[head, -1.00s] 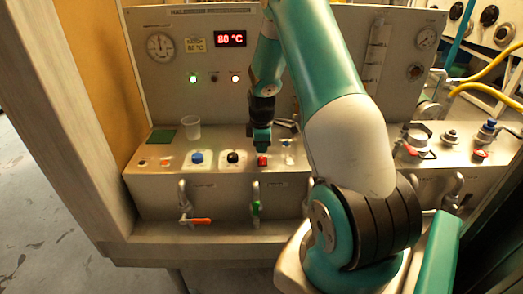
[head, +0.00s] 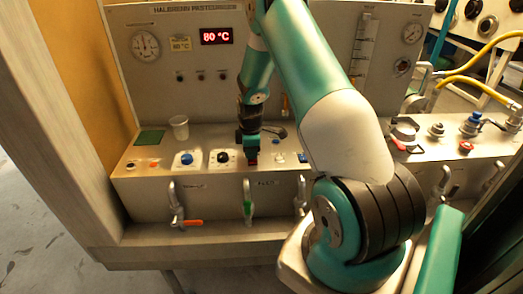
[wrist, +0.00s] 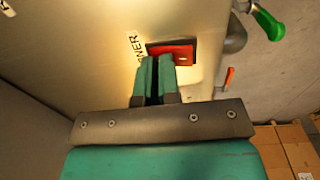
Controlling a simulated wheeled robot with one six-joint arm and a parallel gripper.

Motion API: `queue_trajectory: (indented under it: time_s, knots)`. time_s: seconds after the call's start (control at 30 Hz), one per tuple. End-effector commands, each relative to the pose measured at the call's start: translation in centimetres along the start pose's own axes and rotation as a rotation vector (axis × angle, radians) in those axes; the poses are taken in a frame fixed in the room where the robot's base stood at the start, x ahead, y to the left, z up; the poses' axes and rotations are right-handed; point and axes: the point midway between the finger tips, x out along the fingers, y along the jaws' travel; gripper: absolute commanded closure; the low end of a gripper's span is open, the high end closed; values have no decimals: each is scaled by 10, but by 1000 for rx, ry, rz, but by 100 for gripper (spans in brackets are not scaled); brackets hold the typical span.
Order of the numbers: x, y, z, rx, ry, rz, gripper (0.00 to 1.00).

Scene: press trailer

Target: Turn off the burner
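The red burner switch (head: 251,162) sits on the sloping front console. In the wrist view the red switch (wrist: 183,54) lies in a dark frame, beside a label of which "NER" can be read. My gripper (head: 250,148) points down at the switch from above. In the wrist view my gripper (wrist: 156,62) has its two green fingers close together with nothing between them. The fingertips are at the switch's edge and cover part of it; I cannot tell whether they touch. The indicator lamps (head: 222,76) under the red 80 °C display (head: 216,36) are dark.
A blue knob (head: 186,158) and a black knob (head: 223,156) sit left of the switch, with a clear cup (head: 180,127) behind them. Taps with orange (head: 188,223) and green (head: 247,208) handles stick out in front. Valves and yellow hoses (head: 475,85) are at the right.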

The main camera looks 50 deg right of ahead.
Motion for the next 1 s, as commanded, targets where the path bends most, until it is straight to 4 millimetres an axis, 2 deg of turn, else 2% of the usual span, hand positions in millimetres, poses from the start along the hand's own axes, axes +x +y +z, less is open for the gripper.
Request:
queue_trajectory:
  time_s: [0.2, 0.6, 1.0]
  knots:
    - [6, -3, 5, 6, -9, -6, 100]
    - [3, -20, 5, 7, -11, -16, 100]
    - [-1, -22, 4, 4, -9, -16, 100]
